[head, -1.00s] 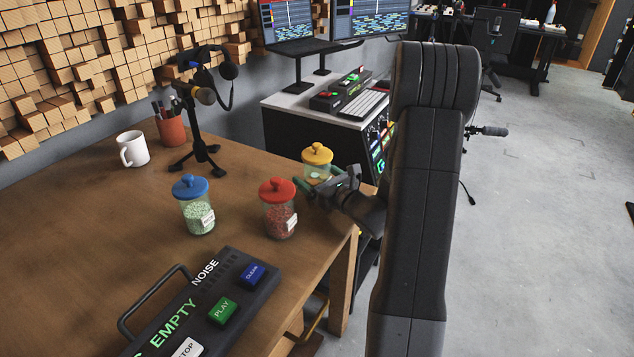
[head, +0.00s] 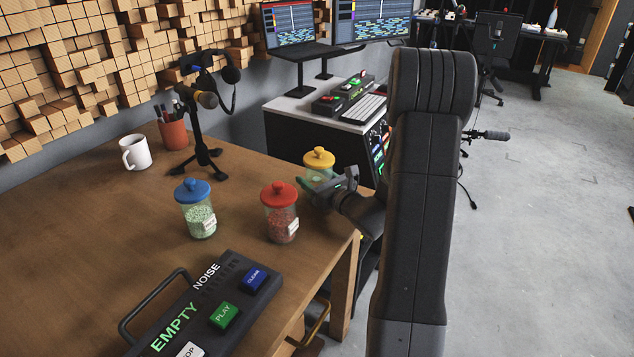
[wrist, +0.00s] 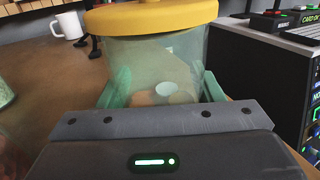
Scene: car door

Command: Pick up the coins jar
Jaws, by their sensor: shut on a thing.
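The coins jar (head: 319,166), clear glass with a yellow lid, is at the far right corner of the table (head: 110,225). In the wrist view the jar (wrist: 155,62) stands upright between my green fingers, with pale round shapes blurred behind the glass. My gripper (head: 320,184) is shut on the jar's body, below the lid. The jar's base is hidden by my gripper, so I cannot tell whether it touches the table.
A red-lidded jar (head: 281,213) stands close in front of my gripper. A blue-lidded jar (head: 197,211) is further left. A microphone stand (head: 199,130), a white mug (head: 135,153) and a pen cup (head: 173,134) are behind. A button panel (head: 214,305) lies at the front.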

